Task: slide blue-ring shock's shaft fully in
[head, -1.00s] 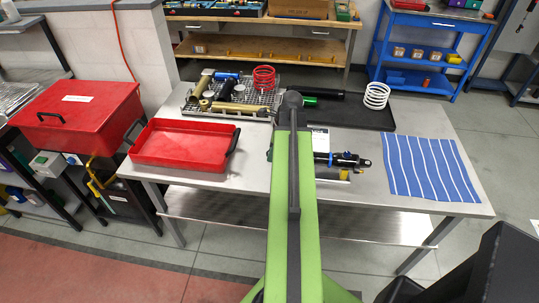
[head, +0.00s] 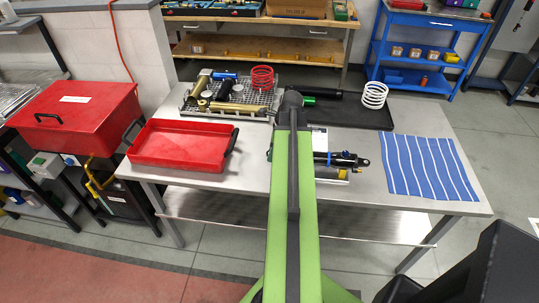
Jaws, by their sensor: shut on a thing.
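A dark shock (head: 342,160) with a blue band near its middle lies on the grey steel table (head: 250,185), just right of my green arm. Its end eye points right. Its left part is hidden behind my arm, so I cannot see how far its shaft is in. My gripper is hidden behind my arm, and its jaws do not show.
A red tray (head: 186,163) is on the table's left. A striped blue cloth (head: 428,168) lies at the right. Behind are a wire rack with parts, a red spring (head: 262,77), a white spring (head: 374,95) and a dark mat (head: 350,115).

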